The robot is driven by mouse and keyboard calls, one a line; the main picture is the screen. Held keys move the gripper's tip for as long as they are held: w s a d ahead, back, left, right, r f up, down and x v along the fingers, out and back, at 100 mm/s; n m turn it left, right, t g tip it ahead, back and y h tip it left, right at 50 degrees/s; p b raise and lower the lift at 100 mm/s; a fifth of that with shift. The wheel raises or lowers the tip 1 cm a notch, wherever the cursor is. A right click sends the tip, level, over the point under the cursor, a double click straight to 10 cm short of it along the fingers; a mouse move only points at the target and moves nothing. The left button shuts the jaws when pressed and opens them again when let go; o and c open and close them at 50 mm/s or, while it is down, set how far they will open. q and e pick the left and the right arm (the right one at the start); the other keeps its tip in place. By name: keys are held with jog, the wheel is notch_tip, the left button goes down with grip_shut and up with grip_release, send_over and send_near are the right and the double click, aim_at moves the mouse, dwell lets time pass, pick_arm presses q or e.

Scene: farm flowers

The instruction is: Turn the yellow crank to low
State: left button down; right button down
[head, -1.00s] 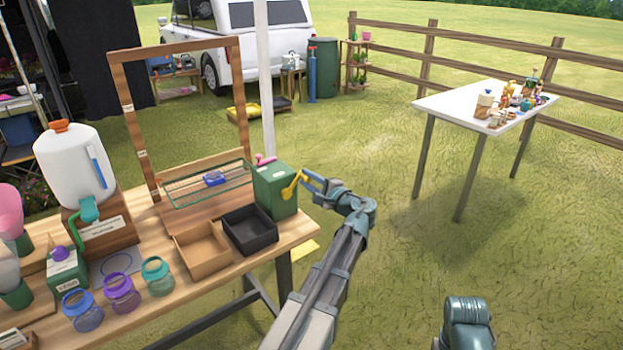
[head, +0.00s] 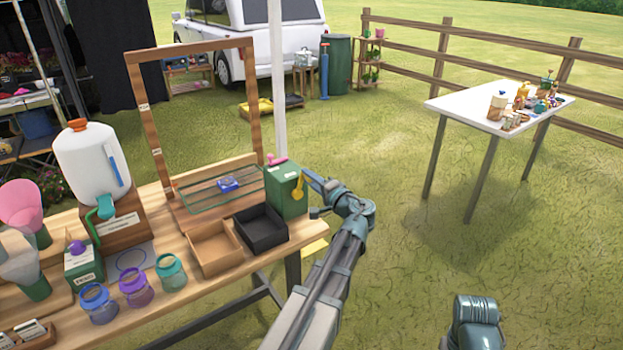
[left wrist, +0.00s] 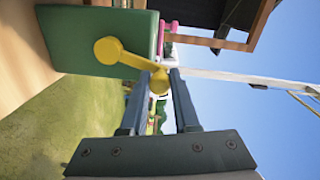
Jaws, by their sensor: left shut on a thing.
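The yellow crank (head: 298,194) is on the side of a green box (head: 279,194) at the right end of the wooden table. In the left wrist view, its hub (left wrist: 107,50) is on the box face and its arm runs right to a round knob (left wrist: 159,83). My left gripper (head: 306,180) is at the crank; its two fingers (left wrist: 166,78) are shut on the knob end. The crank's arm points up in the head view, partly hidden by the gripper. Any setting marks are too small to read.
A black tray (head: 262,243) and a brown tray (head: 214,263) stand beside the green box. A pink lever (head: 278,160) is on top of the box. A wooden frame (head: 153,146) rises behind. Open grass lies to the right, up to a white table (head: 462,118).

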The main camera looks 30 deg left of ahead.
pick_arm(q)
jog(key=shift+s, duration=0.15)
jog(key=c, duration=0.7)
grip_release()
jog(key=shift+o, duration=0.2)
jog(key=v, duration=1.3)
jog(key=shift+d+p, duration=0.4)
jog(key=shift+s, duration=0.1)
jog(key=s+d+f+g+h+p, duration=0.2)
jog(key=s+d+f+h+p, duration=0.2)
jog(key=d, duration=0.5)
jog(key=s+d+f+g+h+p, duration=0.3)
jog(key=s+d+f+h+p, duration=0.1)
jog(key=s+d+h, duration=0.3)
jog(key=shift+s+d+f+p, duration=0.3)
jog(key=shift+d+f+p, duration=0.1)
jog(key=shift+d+f, duration=0.6)
jog(key=s+d+h, duration=0.1)
jog(key=d, duration=0.1)
jog(key=s+d+m+g+h+p, duration=0.1)
jog(key=s+d, duration=0.1)
jog(key=d, duration=0.1)
jog(key=s+d+g+h, duration=0.1)
jog(key=s+d, duration=0.1)
jog(key=d, duration=0.1)
jog(key=shift+s+d+f+h+p, duration=0.1)
jog(key=shift+s+d+h+p, duration=0.05)
jog(key=shift+s+h+p, duration=0.2)
